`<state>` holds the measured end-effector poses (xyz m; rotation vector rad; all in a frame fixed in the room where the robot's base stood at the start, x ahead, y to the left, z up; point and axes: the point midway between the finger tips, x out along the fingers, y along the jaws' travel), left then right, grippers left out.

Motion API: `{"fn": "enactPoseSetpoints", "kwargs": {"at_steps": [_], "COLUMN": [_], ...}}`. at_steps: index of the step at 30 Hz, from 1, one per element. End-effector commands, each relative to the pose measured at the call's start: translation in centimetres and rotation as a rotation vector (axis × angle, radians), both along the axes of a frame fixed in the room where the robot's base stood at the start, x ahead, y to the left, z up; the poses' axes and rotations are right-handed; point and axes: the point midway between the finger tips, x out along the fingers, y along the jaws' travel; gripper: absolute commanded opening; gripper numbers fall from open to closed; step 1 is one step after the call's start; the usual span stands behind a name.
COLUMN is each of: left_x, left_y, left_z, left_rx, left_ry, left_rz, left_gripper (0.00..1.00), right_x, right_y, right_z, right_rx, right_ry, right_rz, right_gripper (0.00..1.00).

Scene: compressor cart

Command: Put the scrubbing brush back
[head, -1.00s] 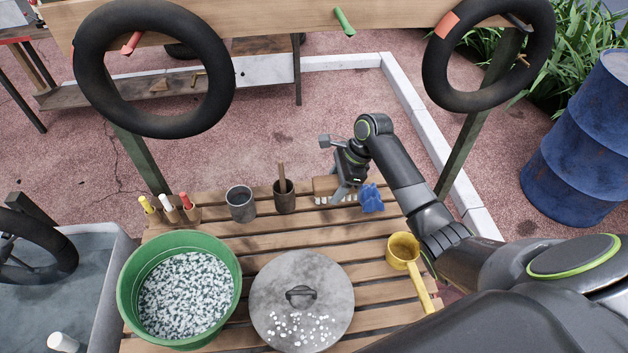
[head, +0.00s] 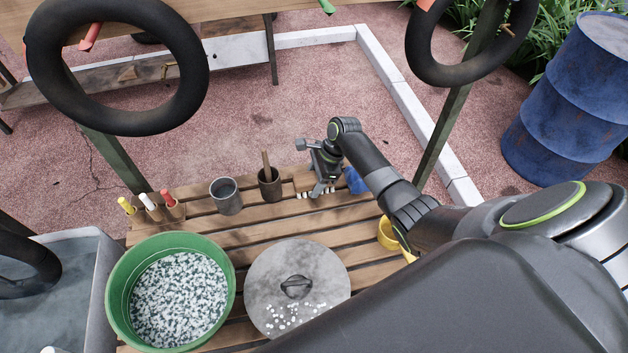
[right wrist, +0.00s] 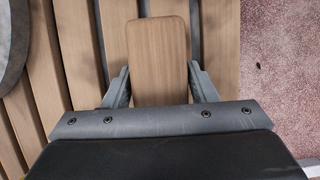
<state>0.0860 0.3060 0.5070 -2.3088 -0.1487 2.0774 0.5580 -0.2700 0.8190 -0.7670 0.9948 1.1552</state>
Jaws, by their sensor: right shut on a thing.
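The scrubbing brush (head: 303,183) is a wooden block with pale bristles below, at the far edge of the slatted bench. My right gripper (head: 321,187) is shut on it. In the right wrist view the brush's plain wooden top (right wrist: 158,50) lies between the two fingers of the gripper (right wrist: 159,88). The bristles are hidden there. In the head view the gripper covers the brush's right part. I cannot tell whether the brush touches the slats. My left gripper is not in view.
A blue cloth-like thing (head: 355,181) and a yellow dipper (head: 388,233) lie partly behind my right arm. A wooden-handled pot (head: 269,186) and a metal cup (head: 227,197) stand left of the brush. A green basin (head: 113,307) and round lid (head: 325,270) fill the front.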

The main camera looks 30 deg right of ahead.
Motion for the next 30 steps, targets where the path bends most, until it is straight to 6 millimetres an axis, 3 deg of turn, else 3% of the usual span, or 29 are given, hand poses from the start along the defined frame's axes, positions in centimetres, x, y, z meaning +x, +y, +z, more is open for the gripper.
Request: {"fn": "enactPoseSetpoints", "kwargs": {"at_steps": [12, 13, 17, 30], "left_x": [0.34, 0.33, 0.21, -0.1], "left_y": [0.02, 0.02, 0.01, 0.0], "left_z": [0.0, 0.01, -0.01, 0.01], "left_rx": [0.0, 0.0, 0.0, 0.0], "left_ry": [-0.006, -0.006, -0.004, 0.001], "left_rz": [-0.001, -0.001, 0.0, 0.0], "left_gripper": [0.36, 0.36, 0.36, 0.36], "right_x": [0.04, 0.04, 0.04, 0.04], "right_y": [-0.01, -0.02, -0.02, -0.34], "right_z": [-0.57, -0.58, -0.56, 0.34], "right_rx": [0.0, 0.0, 0.0, -0.002], "right_ry": [-0.001, -0.001, -0.001, -0.004], "right_rz": [0.0, 0.0, 0.0, 0.0], "right_gripper": [0.31, 0.55, 0.72, 0.74]}}
